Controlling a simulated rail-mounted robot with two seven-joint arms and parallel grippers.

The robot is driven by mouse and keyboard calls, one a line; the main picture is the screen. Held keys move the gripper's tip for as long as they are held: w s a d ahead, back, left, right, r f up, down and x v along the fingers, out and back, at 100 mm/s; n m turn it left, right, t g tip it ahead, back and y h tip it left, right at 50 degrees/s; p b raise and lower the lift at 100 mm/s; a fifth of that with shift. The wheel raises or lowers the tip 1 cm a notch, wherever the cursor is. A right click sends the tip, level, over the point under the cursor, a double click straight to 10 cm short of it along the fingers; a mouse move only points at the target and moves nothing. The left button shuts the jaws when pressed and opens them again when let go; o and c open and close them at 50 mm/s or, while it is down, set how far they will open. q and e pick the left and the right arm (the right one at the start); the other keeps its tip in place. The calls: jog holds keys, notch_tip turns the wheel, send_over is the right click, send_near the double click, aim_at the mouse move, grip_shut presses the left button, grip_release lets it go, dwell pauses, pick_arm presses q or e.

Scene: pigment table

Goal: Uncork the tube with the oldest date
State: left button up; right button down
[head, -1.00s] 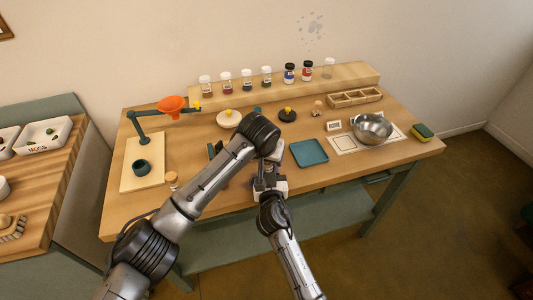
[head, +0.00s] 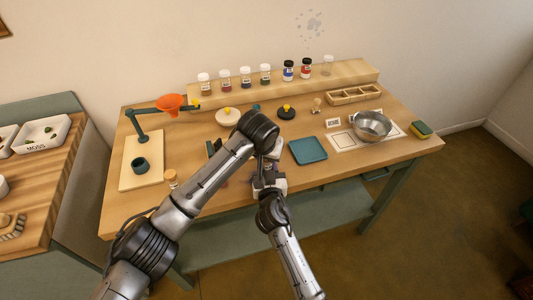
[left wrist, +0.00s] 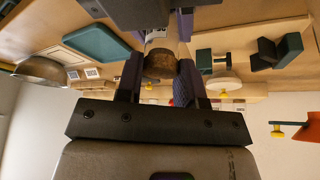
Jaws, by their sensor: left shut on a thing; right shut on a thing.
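In the left wrist view my left gripper (left wrist: 160,85) is shut on a brown round cork (left wrist: 158,65). A pale tube (left wrist: 166,40) shows just behind the cork, in line with it. I cannot tell whether the cork still sits in the tube's mouth. In the head view my left gripper is mostly hidden by its own arm, low over the table's front edge. My right gripper (head: 268,180) meets it there from the front and is shut on the tube, which is hardly visible in that view. No date can be read.
Several jars (head: 265,74) stand on the back shelf (head: 345,75). A teal tray (head: 308,151) and a steel bowl (head: 372,126) lie to the right.

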pick_arm(q)
jog(key=shift+r, duration=0.45)
pick_arm(e)
jog(key=shift+d+f, duration=0.1)
jog(key=shift+f, duration=0.1)
dwell(0.4)
pick_arm(q)
jog(key=shift+r, duration=0.5)
jog(key=shift+c, duration=0.2)
pick_arm(e)
jog(key=shift+f, duration=0.15)
pick_arm(q)
jog(key=shift+w+r, duration=0.1)
jog(key=shift+r, duration=0.1)
jog(key=shift+r, duration=0.1)
jog(key=shift+c, duration=0.2)
pick_arm(e)
jog(key=shift+r, duration=0.2)
pick_arm(q)
jog(key=shift+r, duration=1.95)
pick_arm(e)
jog(key=c, duration=0.7)
grip_release()
jog(key=shift+r, duration=0.15)
